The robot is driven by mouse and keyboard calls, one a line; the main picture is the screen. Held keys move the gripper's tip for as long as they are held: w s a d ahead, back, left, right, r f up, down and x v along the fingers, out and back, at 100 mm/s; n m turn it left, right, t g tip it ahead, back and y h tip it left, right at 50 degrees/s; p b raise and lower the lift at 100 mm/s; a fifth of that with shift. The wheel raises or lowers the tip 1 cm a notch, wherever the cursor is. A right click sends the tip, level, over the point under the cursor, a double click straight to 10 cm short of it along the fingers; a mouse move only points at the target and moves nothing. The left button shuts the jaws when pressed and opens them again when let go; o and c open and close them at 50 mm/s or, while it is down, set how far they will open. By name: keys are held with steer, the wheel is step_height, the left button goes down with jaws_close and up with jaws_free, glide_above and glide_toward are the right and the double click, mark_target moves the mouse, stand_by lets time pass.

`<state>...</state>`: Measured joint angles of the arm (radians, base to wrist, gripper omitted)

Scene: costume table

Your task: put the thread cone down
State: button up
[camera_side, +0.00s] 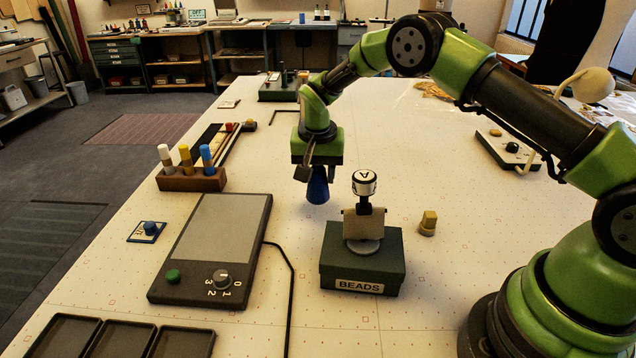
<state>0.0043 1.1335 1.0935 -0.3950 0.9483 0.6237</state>
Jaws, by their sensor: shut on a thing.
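My gripper (310,168) points down over the middle of the table. It is shut on a blue thread cone (318,186), whose lower part shows below the fingers. The cone looks upright or slightly tilted. It is behind the green box labelled BEADS (362,270) and a little to its left. I cannot tell whether the cone's base touches the table (290,225) or hangs just above it.
A small yellow piece (428,222) lies right.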

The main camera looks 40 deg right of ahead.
steer(key=shift+f, duration=1.3)
steer(key=shift+f, duration=0.1)
steer(key=o, duration=0.9)
steer(key=shift+o, duration=0.2)
